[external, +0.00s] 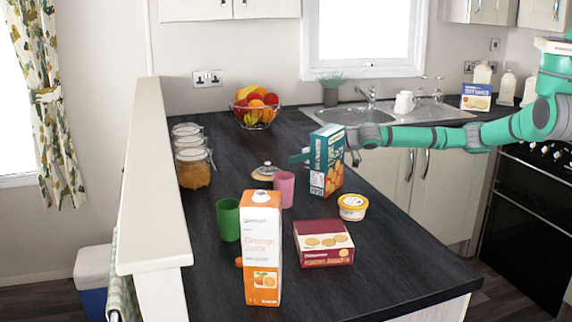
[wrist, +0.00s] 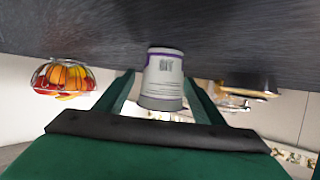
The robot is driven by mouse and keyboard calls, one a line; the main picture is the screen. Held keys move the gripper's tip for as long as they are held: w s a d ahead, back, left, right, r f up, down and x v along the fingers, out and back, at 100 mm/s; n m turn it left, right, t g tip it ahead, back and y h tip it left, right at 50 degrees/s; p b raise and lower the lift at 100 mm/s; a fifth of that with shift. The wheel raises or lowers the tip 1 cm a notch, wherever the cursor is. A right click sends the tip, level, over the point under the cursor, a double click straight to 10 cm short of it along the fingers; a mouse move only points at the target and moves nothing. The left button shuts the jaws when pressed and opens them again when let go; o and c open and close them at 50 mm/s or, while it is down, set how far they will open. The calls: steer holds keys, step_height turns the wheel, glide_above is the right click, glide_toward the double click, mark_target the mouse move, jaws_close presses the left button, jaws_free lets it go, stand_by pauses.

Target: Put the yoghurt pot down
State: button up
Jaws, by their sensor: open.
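The yoghurt pot (wrist: 162,82), pale grey-white with a purple band, shows in the wrist view, which is upside down with the dark worktop at the top. The pot is upright, its narrow base at the worktop; it looks to be standing on it. My gripper (wrist: 159,74) is open, with one green finger on each side of the pot; I cannot tell whether either finger touches it. In the external view my gripper (external: 299,157) is low over the worktop, partly behind a teal carton (external: 327,160). The pot is hidden there.
The fruit bowl (external: 255,108) is behind my gripper, and a lidded dish (external: 265,173) is to its left. Pink (external: 284,188) and green (external: 228,220) cups, a juice carton (external: 262,250), a biscuit box (external: 323,243) and a tub (external: 352,207) stand nearer. The right front worktop is clear.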

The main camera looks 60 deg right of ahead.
steer(key=v, duration=1.2)
steer(key=s+d+r+m+t+h, duration=0.1)
steer(key=s+d+h, duration=0.1)
steer(key=s+d, duration=0.45)
steer(key=s+d+r+m+h, duration=0.1)
steer(key=s+d+h, duration=0.15)
steer(key=d, duration=0.65)
steer(key=s+d+r+m+t+h, duration=0.1)
steer(key=s+d+h, duration=0.1)
steer(key=s+d, duration=0.45)
steer(key=s+a+f+n+g+y, duration=0.1)
steer(key=s+a+f+n+y, duration=0.1)
steer(key=s+a+f, duration=0.7)
steer(key=s+a+f+n+g+y, duration=0.1)
steer(key=s+a+f+n+y, duration=0.3)
steer(key=s+f, duration=0.75)
steer(key=s+a+f+m, duration=0.1)
steer(key=s+a, duration=0.8)
steer(key=a, duration=0.3)
steer(key=s+a+r+m+t, duration=0.2)
steer(key=a+r, duration=0.3)
steer(key=a, duration=0.8)
steer(key=shift+s+a+r+m, duration=0.2)
steer(key=shift+s+m, duration=0.2)
steer(key=shift+s, duration=0.25)
